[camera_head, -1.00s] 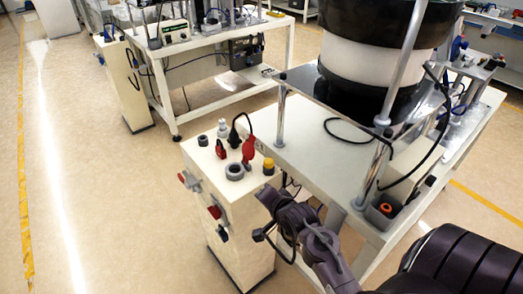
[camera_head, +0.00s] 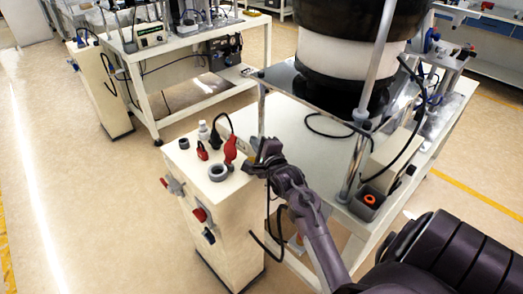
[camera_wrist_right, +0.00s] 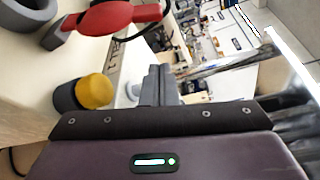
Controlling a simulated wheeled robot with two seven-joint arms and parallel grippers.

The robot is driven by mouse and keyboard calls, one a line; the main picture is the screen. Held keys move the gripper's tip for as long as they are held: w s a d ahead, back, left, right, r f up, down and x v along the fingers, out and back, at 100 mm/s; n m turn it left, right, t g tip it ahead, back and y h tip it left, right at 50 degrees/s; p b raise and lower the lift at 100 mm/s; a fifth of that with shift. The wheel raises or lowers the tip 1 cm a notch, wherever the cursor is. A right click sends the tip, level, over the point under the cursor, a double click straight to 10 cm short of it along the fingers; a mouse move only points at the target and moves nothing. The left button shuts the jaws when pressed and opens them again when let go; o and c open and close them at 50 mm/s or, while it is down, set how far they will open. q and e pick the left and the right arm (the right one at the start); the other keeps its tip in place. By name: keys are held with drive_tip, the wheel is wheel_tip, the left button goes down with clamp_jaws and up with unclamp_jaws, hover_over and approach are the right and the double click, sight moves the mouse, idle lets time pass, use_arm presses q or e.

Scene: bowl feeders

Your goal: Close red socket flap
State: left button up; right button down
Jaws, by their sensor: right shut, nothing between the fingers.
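Two red-and-grey sockets sit on the side of the white cabinet (camera_head: 232,215) in the head view: an upper one (camera_head: 173,186) and a lower one (camera_head: 200,214). The flap positions are too small to tell. My right gripper (camera_head: 259,156) is at the cabinet's top right edge, away from both sockets. It is shut and empty; its fingers also show in the right wrist view (camera_wrist_right: 160,86). No socket shows in the wrist view. My left gripper is out of view.
On the cabinet top stand a red plug (camera_head: 230,151) with a cable, a grey ring (camera_head: 218,173) and a yellow-capped knob (camera_wrist_right: 92,92) close to my right gripper. The bowl feeder table (camera_head: 300,130) stands to the right. Floor left of the cabinet is clear.

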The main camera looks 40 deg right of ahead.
sight(231, 149)
drive_tip(key=w+a, duration=0.1)
drive_tip(key=w+a+r+p, duration=0.1)
drive_tip(key=a, duration=0.1)
drive_tip(key=shift+w, duration=0.15)
drive_tip(key=shift+a, duration=0.15)
idle(0.4)
